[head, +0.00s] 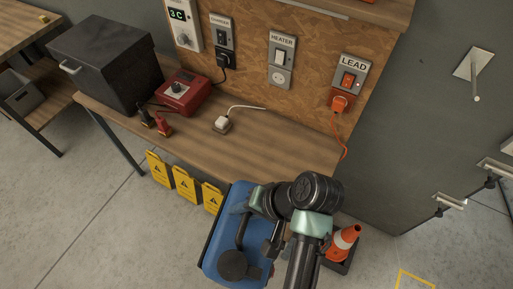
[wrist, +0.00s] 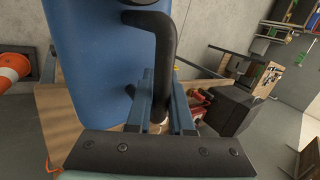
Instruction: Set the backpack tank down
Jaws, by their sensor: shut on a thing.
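The backpack tank (head: 217,247) is blue with a black handle and a round black cap, low in the middle of the head view. My gripper (head: 268,238) is shut on its black handle. In the wrist view the tank (wrist: 90,60) fills the upper left, and the handle passes between the fingers of my gripper (wrist: 163,100). The tank is in front of the workbench's front edge. Its underside is hidden, so I cannot tell whether it touches anything below.
The wooden workbench (head: 255,138) holds a black box (head: 105,62), a red charger (head: 184,92) and a white plug (head: 222,124). Yellow signs (head: 185,184) hang at its front. An orange cone (head: 343,240) stands right of my arm. Concrete floor at left (head: 90,225) is clear.

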